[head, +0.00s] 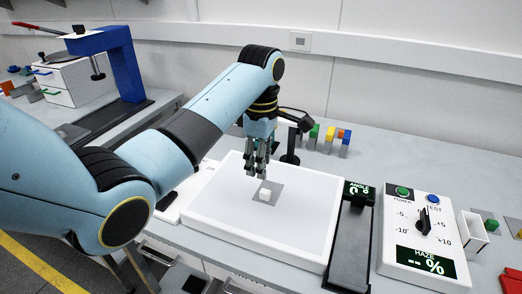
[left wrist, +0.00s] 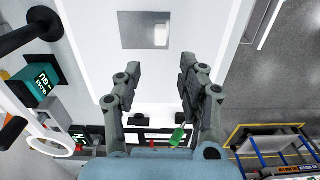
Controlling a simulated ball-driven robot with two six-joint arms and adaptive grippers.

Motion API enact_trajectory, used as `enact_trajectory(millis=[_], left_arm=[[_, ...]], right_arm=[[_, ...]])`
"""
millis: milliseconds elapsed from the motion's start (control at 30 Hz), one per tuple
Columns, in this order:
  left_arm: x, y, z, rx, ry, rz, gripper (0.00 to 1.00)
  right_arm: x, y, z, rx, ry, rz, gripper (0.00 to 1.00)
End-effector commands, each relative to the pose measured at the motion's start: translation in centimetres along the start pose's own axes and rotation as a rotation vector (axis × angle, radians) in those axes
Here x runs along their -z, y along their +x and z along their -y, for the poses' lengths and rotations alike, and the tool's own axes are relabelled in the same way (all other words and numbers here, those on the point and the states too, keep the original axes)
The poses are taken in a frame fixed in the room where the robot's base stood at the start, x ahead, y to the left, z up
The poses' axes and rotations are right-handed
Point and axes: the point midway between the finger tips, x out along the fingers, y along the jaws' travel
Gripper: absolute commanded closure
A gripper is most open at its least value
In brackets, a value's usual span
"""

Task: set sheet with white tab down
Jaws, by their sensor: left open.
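The sheet with the white tab (head: 274,199) is a small grey square that looks flat on the white light panel (head: 212,213); its white tab (head: 264,194) faces up. In the left wrist view the sheet (left wrist: 135,30) lies ahead of the fingertips, with the tab at its right side. My left gripper (head: 257,172) points down just above the sheet, near the tab in the head view. In the left wrist view its fingers (left wrist: 160,72) are spread with nothing between them. My right gripper is not in view.
A blue press frame (head: 122,62) is at the back left. Most of the panel around the sheet is bare.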

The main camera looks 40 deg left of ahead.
Motion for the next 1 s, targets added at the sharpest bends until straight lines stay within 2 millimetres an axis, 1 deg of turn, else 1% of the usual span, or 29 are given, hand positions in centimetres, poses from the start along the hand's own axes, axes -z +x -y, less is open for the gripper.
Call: enact_trajectory(millis=[33,100,200,300,867,1000], left_arm=[[0.0,-1.0,-0.1,-0.004,0.0,0.0,0.6],[0.0,-2.0,-0.1,-0.004,0.0,-0.001,0.6],[0.0,-3.1,-0.1,-0.002,0.0,-0.001,0.6],[0.0,-3.6,0.0,0.0,0.0,-0.001,0.6],[0.0,-3.6,0.0,0.0,0.0,-0.001,0.6],[0.0,-3.6,0.0,0.001,0.0,-0.001,0.6]], right_arm=[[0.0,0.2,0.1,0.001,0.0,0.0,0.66],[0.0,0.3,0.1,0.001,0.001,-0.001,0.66],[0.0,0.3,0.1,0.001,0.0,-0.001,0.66],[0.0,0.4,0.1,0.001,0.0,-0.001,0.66],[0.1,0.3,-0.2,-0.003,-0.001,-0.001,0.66],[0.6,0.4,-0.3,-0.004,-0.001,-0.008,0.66]])
